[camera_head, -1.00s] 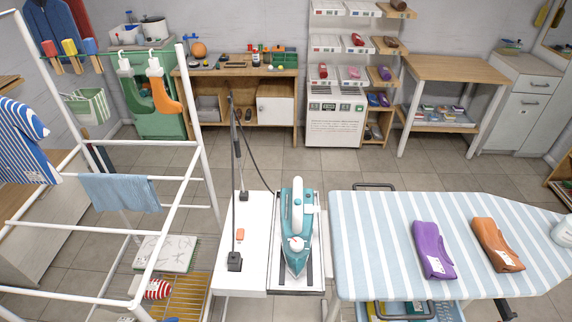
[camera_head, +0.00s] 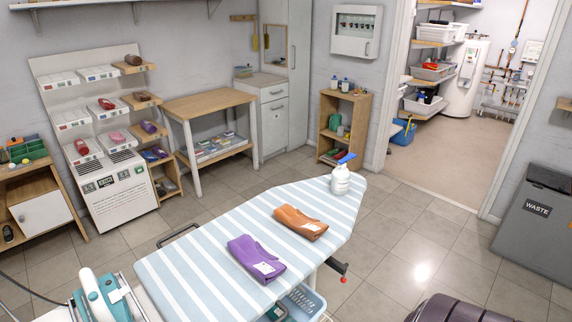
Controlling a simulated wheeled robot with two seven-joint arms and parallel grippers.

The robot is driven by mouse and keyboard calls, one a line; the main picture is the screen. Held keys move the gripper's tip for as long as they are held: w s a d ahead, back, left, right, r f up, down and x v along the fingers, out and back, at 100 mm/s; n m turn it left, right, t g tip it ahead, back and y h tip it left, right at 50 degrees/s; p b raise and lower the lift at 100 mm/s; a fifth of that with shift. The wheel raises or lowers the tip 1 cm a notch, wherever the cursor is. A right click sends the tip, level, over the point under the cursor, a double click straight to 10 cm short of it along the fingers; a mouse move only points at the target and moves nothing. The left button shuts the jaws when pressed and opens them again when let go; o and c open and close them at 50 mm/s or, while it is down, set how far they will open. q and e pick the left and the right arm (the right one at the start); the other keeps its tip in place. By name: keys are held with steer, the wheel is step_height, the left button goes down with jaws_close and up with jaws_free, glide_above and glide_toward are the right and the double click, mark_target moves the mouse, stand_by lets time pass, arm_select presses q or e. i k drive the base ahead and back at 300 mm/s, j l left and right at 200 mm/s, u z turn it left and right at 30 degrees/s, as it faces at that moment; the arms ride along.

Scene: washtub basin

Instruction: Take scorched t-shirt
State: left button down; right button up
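A folded purple garment (camera_head: 256,259) and a folded orange-brown garment (camera_head: 301,222) lie apart on the striped ironing board (camera_head: 187,263). Each has a small white tag. I cannot tell from here which, if either, is a scorched t-shirt; no scorch mark shows clearly. A teal and white iron (camera_head: 100,296) stands at the bottom left, partly cut off. Neither of my grippers is in view.
A white spray bottle (camera_head: 341,180) with a blue top stands on the board's far end. A grey waste bin (camera_head: 538,222) is at the right. A dark rounded object (camera_head: 460,310) is at the bottom edge. Tiled floor (camera_head: 410,240) is clear between board and doorway.

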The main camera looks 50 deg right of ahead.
mark_target(312, 228)
steer(key=i+l+z, duration=0.1)
steer(key=z, duration=1.45)
steer(key=i+l+u, duration=0.2)
steer(key=k, duration=0.1)
